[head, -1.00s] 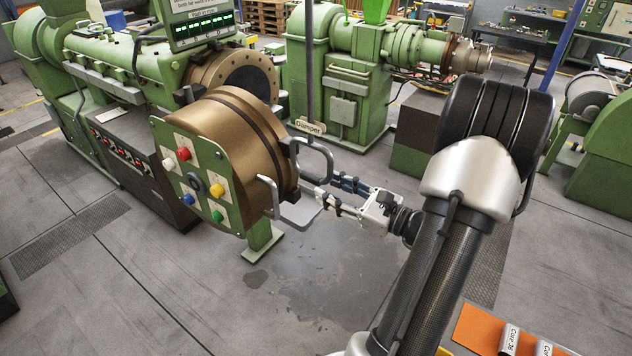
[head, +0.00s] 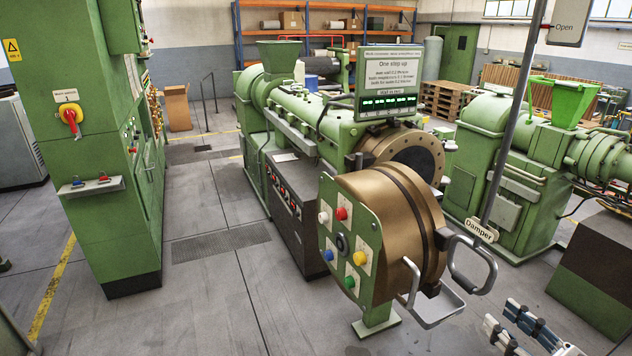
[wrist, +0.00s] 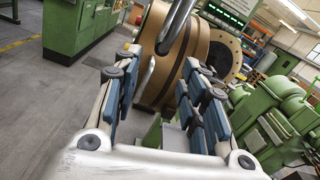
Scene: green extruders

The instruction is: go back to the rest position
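In the wrist view, the two blue-padded fingers of my gripper (wrist: 163,60) stand wide apart and hold nothing. The damper rod (head: 508,130) with its "Damper" tag (head: 481,229) ends in a grey loop handle (head: 472,268). The loop handle also shows past the fingers in the wrist view (wrist: 174,28). Most of my arm is out of the head view.
A green control panel (head: 362,240) with coloured buttons faces the front, and a small metal tray (head: 440,305) juts out below the handle. A tall green cabinet (head: 95,190) stands at left. A dark block on a green base (head: 600,260) is at right. The left floor is open.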

